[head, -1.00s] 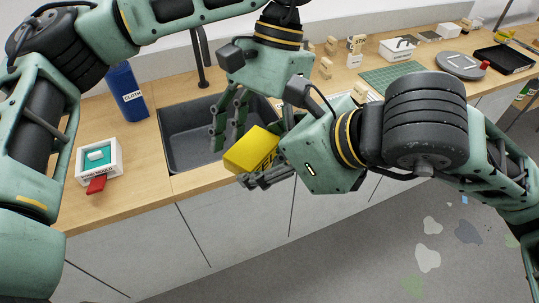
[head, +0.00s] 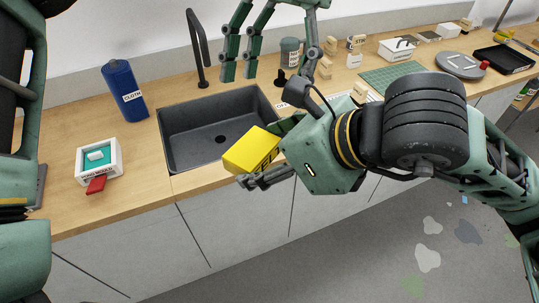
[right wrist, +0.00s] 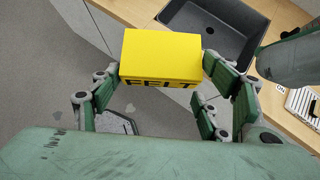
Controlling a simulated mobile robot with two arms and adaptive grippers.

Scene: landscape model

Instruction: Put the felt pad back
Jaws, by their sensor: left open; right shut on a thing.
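The felt pad is a yellow block (head: 250,150) with dark lettering on one side. It is held over the front edge of the sink, tilted in the head view. In the right wrist view the yellow block (right wrist: 162,52) shows the word FELT on its near side. My right gripper (head: 268,157) is shut on it, with fingers on both sides in the right wrist view (right wrist: 163,80). My left gripper (head: 272,70) is open and empty, above the back edge of the sink, apart from the pad.
A dark sink (head: 185,150) with a black tap (head: 198,50) is set in the wooden counter. A blue CLOTH cylinder (head: 122,85) and a white box with a red tab (head: 112,157) stand left. A green mat (head: 385,78), grey disc (head: 461,65) and black tray (head: 505,59) lie right.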

